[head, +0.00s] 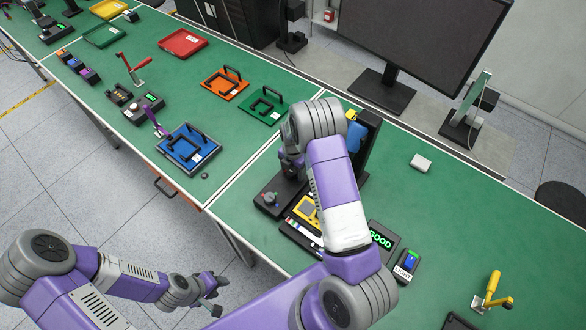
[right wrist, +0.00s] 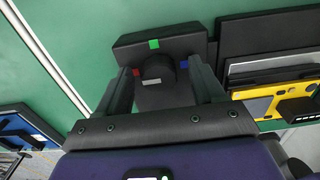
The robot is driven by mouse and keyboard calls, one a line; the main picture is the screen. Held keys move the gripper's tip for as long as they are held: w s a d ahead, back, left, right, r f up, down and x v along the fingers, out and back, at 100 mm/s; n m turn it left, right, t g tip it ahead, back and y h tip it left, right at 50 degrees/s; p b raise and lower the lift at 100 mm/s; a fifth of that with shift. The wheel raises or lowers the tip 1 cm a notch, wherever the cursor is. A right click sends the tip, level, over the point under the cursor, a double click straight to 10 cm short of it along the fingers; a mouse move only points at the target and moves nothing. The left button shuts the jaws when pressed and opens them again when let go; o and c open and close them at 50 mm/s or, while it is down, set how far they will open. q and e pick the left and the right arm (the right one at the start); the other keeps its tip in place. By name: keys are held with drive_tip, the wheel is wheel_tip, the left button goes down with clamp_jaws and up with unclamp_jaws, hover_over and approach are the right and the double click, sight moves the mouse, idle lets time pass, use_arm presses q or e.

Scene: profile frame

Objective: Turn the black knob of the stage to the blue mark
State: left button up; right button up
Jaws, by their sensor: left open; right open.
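In the right wrist view the stage (right wrist: 145,50) is a dark block. Its black knob (right wrist: 158,70) is round and stands between coloured marks. The red mark (right wrist: 137,72) is on the left, the green mark (right wrist: 154,44) above, and the blue mark (right wrist: 184,65) on the right. My right gripper (right wrist: 163,82) is open, with one finger on each side of the knob and gaps visible. I cannot tell the knob's pointing direction. My left gripper (head: 211,293) is open and empty, over the floor.
A yellow device (head: 306,210) lies close beside the stage; it also shows in the right wrist view (right wrist: 258,104). A GOOD display (head: 382,238) and a LIGHT box (head: 407,264) stand to the right.

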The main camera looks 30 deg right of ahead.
drive_tip(key=shift+w, duration=0.1)
drive_tip(key=c, duration=1.1)
drive_tip(key=shift+o, duration=0.2)
